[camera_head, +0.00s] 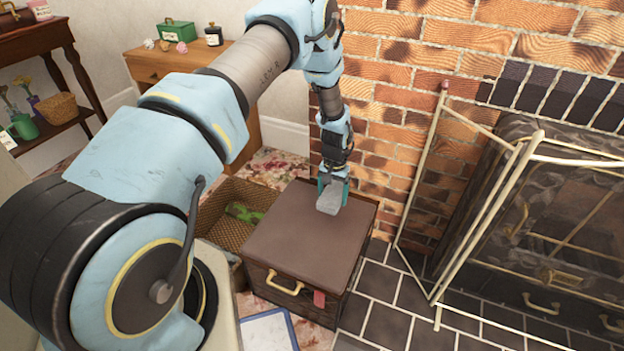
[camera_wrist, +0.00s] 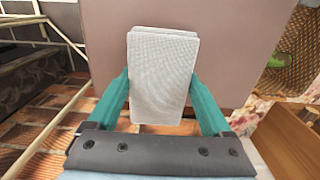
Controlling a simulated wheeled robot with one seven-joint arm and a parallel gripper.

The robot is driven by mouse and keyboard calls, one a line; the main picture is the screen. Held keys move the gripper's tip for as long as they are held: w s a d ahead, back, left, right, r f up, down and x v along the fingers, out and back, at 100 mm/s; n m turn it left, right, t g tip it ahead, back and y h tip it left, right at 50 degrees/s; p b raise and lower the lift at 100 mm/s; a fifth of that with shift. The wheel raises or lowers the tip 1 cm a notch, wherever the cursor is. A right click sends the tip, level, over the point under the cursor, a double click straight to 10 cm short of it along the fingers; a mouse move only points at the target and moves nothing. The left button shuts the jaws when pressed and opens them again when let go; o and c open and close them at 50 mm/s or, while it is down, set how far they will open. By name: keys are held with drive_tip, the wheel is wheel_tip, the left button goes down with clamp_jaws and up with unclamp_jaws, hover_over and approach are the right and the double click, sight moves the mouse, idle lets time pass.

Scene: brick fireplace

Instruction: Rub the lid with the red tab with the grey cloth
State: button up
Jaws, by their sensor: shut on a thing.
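The lid (camera_head: 296,240) is the flat brown top of a box, with a small red tab (camera_head: 319,298) hanging at its front edge, right of a brass handle. The lid also fills much of the wrist view (camera_wrist: 235,50). The grey cloth (camera_head: 329,198) is a folded pad; in the wrist view (camera_wrist: 162,75) it sits between the teal fingers. My gripper (camera_head: 333,184) is shut on the cloth at the lid's back right part. I cannot tell whether the cloth touches the lid or hovers just above it.
A wicker basket (camera_head: 213,207) with a green thing inside stands left of the box. A metal fireplace screen (camera_head: 485,220) stands to the right, by the brick wall (camera_head: 395,100). A wooden cabinet (camera_head: 150,70) is behind. A blue-framed item (camera_head: 268,330) lies in front.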

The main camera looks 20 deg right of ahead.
drive_tip(key=shift+r+p, duration=0.6)
drive_tip(key=shift+r, duration=0.7)
